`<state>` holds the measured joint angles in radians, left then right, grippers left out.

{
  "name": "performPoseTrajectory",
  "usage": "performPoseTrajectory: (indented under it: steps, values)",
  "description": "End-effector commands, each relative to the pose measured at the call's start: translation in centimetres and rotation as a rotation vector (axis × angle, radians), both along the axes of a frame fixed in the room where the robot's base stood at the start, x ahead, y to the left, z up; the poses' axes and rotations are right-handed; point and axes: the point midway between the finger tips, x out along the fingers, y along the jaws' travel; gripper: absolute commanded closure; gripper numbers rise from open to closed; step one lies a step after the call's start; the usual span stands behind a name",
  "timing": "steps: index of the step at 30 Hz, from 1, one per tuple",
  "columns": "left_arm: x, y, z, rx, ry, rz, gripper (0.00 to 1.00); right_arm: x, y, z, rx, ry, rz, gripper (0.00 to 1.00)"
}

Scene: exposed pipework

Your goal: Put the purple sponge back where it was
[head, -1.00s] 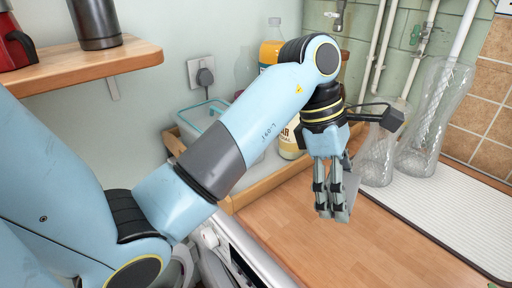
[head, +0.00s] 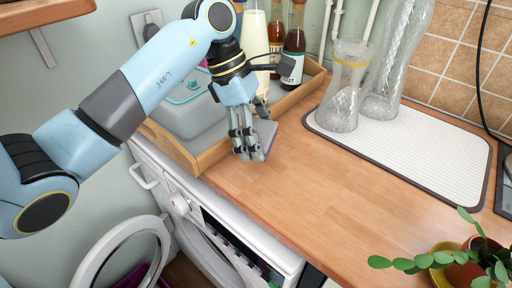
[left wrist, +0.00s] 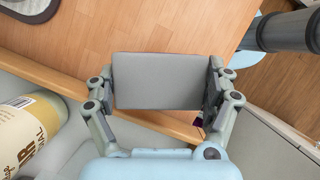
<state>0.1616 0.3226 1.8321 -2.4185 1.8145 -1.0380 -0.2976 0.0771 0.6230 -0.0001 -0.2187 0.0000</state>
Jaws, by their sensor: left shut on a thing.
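The sponge (head: 267,136) shows in the head view as a grey slab with a thin purple edge, tilted in the fingers of my left gripper (head: 249,150). My left gripper is shut on it and holds it over the wooden worktop (head: 330,195), just right of the wooden tray. In the left wrist view, the broad grey face of the sponge (left wrist: 160,81) spans the space between the two fingers (left wrist: 158,95). The purple side is mostly hidden there. My right gripper is not in view.
The wooden tray (head: 214,155) holds a pale bin (head: 185,118) and several bottles. A white ribbed mat (head: 425,150) with glass vases (head: 340,95) lies at the back right. A potted plant (head: 460,258) stands front right. The middle of the worktop is clear.

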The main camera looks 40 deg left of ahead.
Motion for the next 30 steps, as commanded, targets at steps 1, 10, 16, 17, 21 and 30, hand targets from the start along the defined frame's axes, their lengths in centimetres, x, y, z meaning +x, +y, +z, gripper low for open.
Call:
performPoseTrajectory:
  steps: [1,10,16,17,21,30]
  values:
    - [-0.1,0.4,-0.2,0.002,0.002,0.001,0.41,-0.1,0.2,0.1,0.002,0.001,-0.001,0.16]
    - [-0.1,0.5,-3.9,-0.002,0.003,0.002,0.41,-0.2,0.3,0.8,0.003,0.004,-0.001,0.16]
    - [-0.1,0.5,-4.4,-0.001,0.0,0.0,0.41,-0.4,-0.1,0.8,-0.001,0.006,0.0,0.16]
    - [-0.1,0.5,-4.4,-0.001,0.0,0.0,0.41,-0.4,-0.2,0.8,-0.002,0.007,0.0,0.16]
    - [-0.1,0.5,-4.6,-0.001,0.0,0.0,0.41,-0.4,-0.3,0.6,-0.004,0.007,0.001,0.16]
    - [-0.1,0.5,-4.6,0.0,0.0,0.0,0.0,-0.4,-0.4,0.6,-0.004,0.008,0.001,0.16]
